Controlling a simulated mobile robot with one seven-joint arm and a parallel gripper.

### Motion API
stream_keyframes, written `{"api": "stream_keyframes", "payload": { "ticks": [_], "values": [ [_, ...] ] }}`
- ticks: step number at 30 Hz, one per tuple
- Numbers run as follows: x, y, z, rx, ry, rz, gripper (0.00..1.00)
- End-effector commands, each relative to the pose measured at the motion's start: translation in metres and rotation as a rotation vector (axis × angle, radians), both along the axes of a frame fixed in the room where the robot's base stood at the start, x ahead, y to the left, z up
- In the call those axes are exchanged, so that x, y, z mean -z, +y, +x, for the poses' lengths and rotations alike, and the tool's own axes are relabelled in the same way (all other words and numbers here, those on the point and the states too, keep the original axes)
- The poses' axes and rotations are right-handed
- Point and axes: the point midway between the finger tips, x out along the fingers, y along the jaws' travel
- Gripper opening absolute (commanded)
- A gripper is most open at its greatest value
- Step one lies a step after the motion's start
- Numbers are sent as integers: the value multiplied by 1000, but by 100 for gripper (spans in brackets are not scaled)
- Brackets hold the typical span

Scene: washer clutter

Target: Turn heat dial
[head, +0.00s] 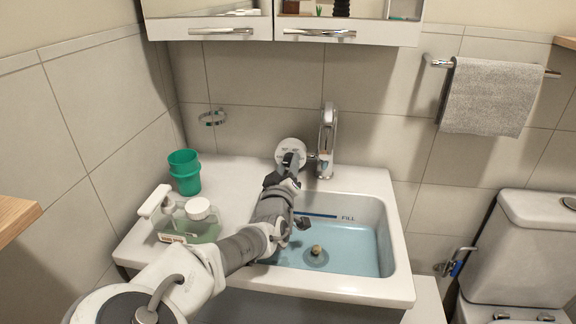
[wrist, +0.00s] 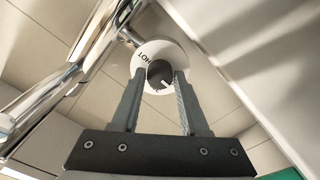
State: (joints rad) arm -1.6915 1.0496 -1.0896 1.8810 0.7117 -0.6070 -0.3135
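The heat dial is a round white disc on the wall left of the faucet, seen in the head view (head: 291,150) and in the wrist view (wrist: 155,51). The wrist view shows the word HOT on it and a dark round knob (wrist: 159,73) with a white mark. My gripper (head: 292,158) reaches over the sink to the dial and hides part of it in the head view. In the wrist view its two fingertips (wrist: 160,75) stand on either side of the knob, very near it. I cannot tell whether they touch it.
The chrome faucet (head: 327,140) stands right beside the dial. The sink (head: 402,270) holds bluish water. A mirror cabinet (head: 385,34) hangs above.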

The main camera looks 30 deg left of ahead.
Motion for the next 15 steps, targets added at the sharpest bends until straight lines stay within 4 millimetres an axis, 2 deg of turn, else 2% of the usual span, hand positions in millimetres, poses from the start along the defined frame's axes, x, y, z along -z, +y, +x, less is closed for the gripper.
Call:
{"api": "stream_keyframes", "payload": {
  "ticks": [1,6,7,15],
  "values": [
    [0,0,0,0,0,0,34],
    [0,0,0,0,0,0,3],
    [0,0,0,0,0,0,0],
    [0,0,0,0,4,13,0]
  ]
}}
